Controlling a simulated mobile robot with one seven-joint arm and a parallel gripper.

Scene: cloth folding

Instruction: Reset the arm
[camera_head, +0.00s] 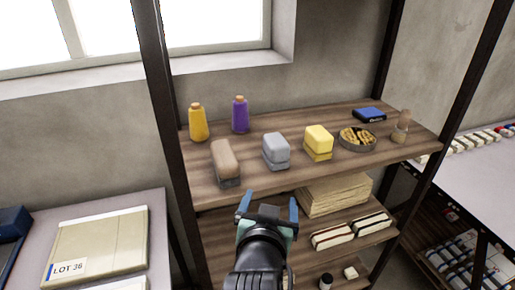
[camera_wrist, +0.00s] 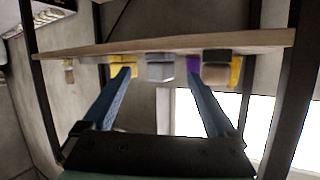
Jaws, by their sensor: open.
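My gripper (camera_head: 269,205) is in the lower middle of the head view, in front of the wooden shelf unit. Its two blue fingers are spread apart, with nothing between them. In the wrist view, my gripper (camera_wrist: 158,72) also shows open and empty, its fingers reaching toward the upper shelf's front. That view looks upside down. My arm is below the gripper in the head view and covers part of the lower shelves. No cloth is held.
The upper shelf (camera_head: 310,180) holds a brown block (camera_head: 223,158), a grey block (camera_head: 276,150), a yellow block (camera_head: 318,140), two bottles (camera_head: 198,124) and a round dish (camera_head: 357,139). Dark posts (camera_head: 160,90) flank it. Tables stand left (camera_head: 155,220) and right (camera_head: 470,170).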

